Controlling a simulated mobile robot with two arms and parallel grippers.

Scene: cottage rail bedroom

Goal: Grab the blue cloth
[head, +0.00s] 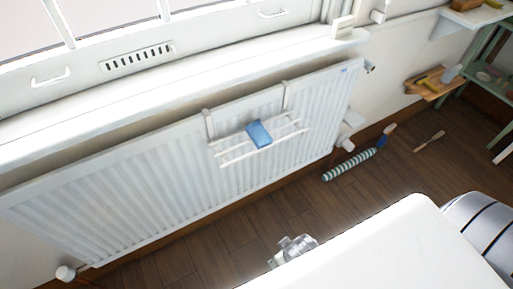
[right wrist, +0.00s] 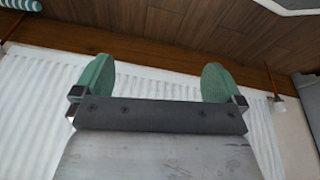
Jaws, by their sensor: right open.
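The blue cloth (head: 259,133) hangs folded over a white wire rack (head: 236,157) hooked on the front of the white radiator (head: 130,185) in the head view. My right gripper (right wrist: 157,77) shows in the right wrist view with its two green fingers spread apart and nothing between them. The white radiator (right wrist: 160,88) and wooden floor lie beyond the fingers there. The cloth is not seen in the right wrist view. My left gripper is not in view.
A window sill (head: 180,85) runs above the radiator. A striped roll (head: 350,164) and a wooden brush (head: 429,141) lie on the dark wooden floor (head: 230,240). A small wooden shelf (head: 434,90) is on the wall at right. Floor before the radiator looks mostly clear.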

